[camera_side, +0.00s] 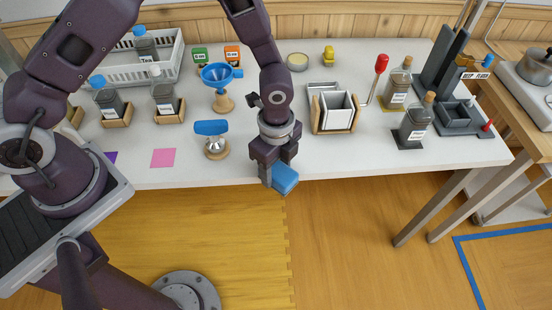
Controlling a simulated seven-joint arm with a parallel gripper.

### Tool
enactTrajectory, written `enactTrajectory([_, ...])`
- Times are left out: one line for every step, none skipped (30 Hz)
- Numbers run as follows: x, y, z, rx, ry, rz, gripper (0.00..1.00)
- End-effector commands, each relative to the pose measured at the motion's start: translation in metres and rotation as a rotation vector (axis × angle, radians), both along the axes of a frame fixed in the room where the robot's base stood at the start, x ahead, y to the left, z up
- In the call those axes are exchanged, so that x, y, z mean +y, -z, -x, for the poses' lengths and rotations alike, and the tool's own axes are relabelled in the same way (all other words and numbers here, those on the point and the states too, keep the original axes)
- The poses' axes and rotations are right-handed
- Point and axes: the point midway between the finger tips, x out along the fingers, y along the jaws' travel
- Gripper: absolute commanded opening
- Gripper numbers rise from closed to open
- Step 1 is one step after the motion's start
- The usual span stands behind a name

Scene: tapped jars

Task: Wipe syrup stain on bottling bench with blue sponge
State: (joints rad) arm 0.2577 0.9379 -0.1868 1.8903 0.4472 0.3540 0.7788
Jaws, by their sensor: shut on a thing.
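My gripper (274,175) points down at the front edge of the white bottling bench (360,163). It is shut on a blue sponge (285,178). The sponge is tilted and shows to the right of the fingers, at or just in front of the bench edge; I cannot tell whether it touches the bench. I cannot make out a syrup stain; my gripper and arm hide part of the bench top.
Left of my gripper stand a blue-topped metal item (213,138) and a blue funnel (220,77) on a stand. To the right are a wooden holder with white dividers (335,110), a red-knobbed lever (380,66) and dark jars (414,124). A pink square (163,158) lies left.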

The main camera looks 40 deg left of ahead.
Motion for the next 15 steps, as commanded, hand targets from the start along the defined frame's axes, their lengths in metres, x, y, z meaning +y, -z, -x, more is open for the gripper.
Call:
enactTrajectory([0.004,-0.002,-0.004,-0.001,-0.002,0.0,0.11])
enactTrajectory([0.006,-0.002,-0.006,-0.001,-0.003,0.0,0.05])
enactTrajectory([0.008,-0.001,-0.008,0.0,-0.003,0.0,0.05])
enactTrajectory([0.01,0.0,-0.01,0.0,-0.002,0.0,0.05])
enactTrajectory([0.012,0.002,-0.012,0.001,-0.002,0.0,0.05])
enactTrajectory([0.015,-0.001,-0.015,-0.001,-0.003,0.001,0.05])
enactTrajectory([0.017,0.0,-0.017,0.0,-0.003,0.0,0.05])
enactTrajectory([0.019,0.001,-0.019,0.0,-0.002,0.0,0.05])
enactTrajectory([0.021,0.0,-0.021,0.0,-0.002,0.0,0.05])
enactTrajectory([0.023,0.001,-0.023,0.0,-0.002,0.0,0.05])
enactTrajectory([0.025,0.001,-0.025,0.0,-0.003,0.0,0.05])
enactTrajectory([0.027,0.001,-0.028,-0.001,-0.002,0.001,0.05])
enactTrajectory([0.029,0.0,-0.03,-0.001,-0.002,0.001,0.05])
enactTrajectory([0.031,0.001,-0.032,-0.001,-0.002,0.001,0.05])
enactTrajectory([0.034,0.001,-0.034,0.0,-0.003,0.001,0.05])
